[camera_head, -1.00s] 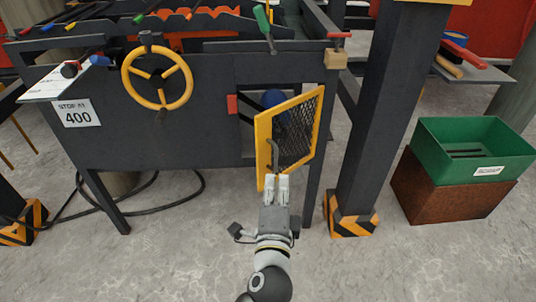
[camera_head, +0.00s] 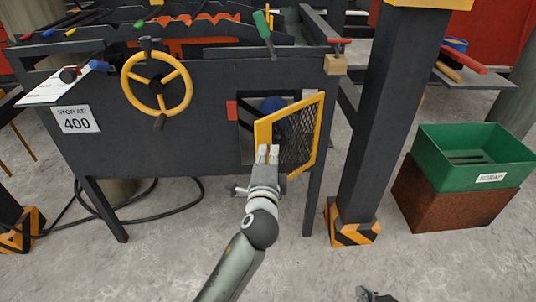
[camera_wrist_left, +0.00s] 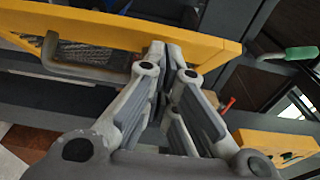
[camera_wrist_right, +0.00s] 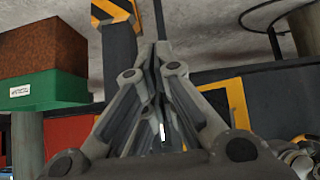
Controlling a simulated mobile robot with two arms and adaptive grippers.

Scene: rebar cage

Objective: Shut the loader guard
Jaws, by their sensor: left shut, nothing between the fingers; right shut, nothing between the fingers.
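The loader guard (camera_head: 300,128) is a yellow-framed mesh door on the front of the dark machine. It stands ajar, its left edge swung out toward me from the opening. My left gripper (camera_head: 267,152) is shut and empty at the guard's lower left part, hiding some of the frame. In the left wrist view, its fingertips (camera_wrist_left: 166,48) are at the yellow frame (camera_wrist_left: 120,28), touching or very close, beside the guard's bar handle (camera_wrist_left: 85,72). My right gripper (camera_head: 366,293) barely shows at the bottom edge; the right wrist view shows its fingers (camera_wrist_right: 160,50) shut and empty.
A red block (camera_head: 232,110) sits at the left side of the opening. A yellow handwheel (camera_head: 157,112) is further left. A dark column (camera_head: 375,130) with a striped foot stands right of the guard. A green scrap bin (camera_head: 440,170) rests on a brown block at right.

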